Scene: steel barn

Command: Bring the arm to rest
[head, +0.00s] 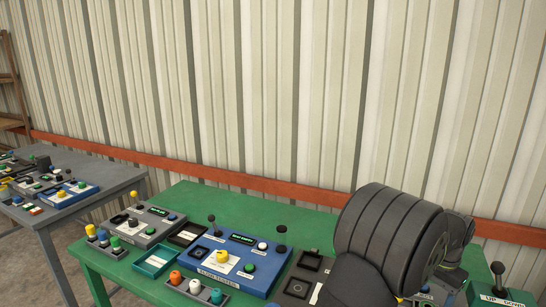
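My arm (390,240) rises from the lower right of the head view as thick dark grey links. It stands over the right part of the green table (190,197) and covers part of what lies there. My gripper is not in view, so its fingers and anything in them cannot be seen.
A blue control panel (205,262) with a yellow knob stands mid-table. A grey panel (155,237) is at its left. A grey table (105,186) with more panels stands left. A corrugated wall (260,80) closes the back.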

